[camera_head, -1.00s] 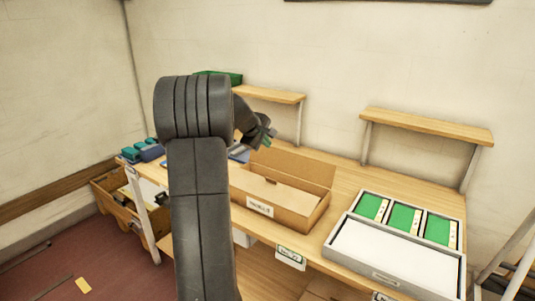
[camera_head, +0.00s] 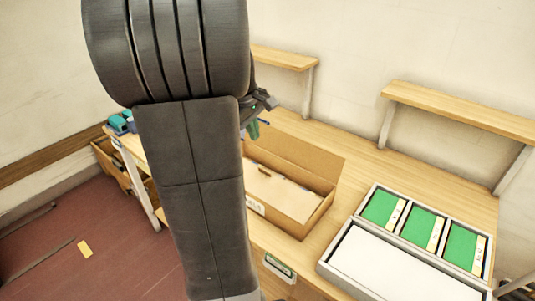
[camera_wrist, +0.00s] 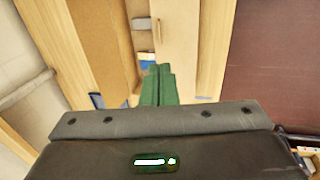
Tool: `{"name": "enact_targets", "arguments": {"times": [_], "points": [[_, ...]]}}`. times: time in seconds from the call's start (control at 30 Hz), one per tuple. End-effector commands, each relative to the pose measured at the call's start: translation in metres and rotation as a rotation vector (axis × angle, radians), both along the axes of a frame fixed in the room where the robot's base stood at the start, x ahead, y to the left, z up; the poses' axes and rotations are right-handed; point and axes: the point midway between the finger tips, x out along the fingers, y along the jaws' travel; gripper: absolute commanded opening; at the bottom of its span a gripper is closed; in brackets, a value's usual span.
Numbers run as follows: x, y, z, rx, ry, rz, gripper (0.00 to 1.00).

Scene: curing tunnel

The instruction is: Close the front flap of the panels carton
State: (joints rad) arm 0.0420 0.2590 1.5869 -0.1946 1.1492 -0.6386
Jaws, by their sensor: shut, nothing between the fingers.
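The panels carton (camera_head: 318,212) is a long brown cardboard box on the wooden bench in the head view. A tall cardboard panel stands up along its back (camera_head: 300,155), and a pale tan surface shows inside. A white label is on its front face; my arm hides the carton's left end. I cannot tell the front flap apart clearly. My gripper (camera_head: 254,129), with green fingers, is above the bench near the carton's back left, partly behind my arm. In the wrist view its green fingers (camera_wrist: 159,84) are together and empty, with brown cardboard (camera_wrist: 100,35) beyond them.
A grey tray (camera_head: 340,272) with green panels (camera_head: 422,225) and a white section stands to the right of the carton. Two raised wooden shelves (camera_head: 455,108) are at the back. Teal items (camera_head: 120,123) sit at the bench's left end. Red floor lies left.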

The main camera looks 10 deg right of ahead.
Motion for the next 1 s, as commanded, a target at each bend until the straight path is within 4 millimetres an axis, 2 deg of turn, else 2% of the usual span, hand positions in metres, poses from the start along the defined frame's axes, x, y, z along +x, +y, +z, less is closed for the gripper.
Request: {"name": "enact_targets", "arguments": {"times": [0.17, 0.5, 0.6, 0.8, 1.0], "points": [[0.003, -0.004, -0.023, 0.001, 0.006, -0.001, 0.00], [0.013, -0.018, -0.094, -0.001, 0.006, -0.001, 0.00], [0.015, -0.021, -0.109, 0.000, 0.005, -0.002, 0.00], [0.019, -0.025, -0.128, -0.002, 0.002, -0.002, 0.00], [0.020, -0.026, -0.134, -0.001, 0.000, -0.001, 0.00]]}}
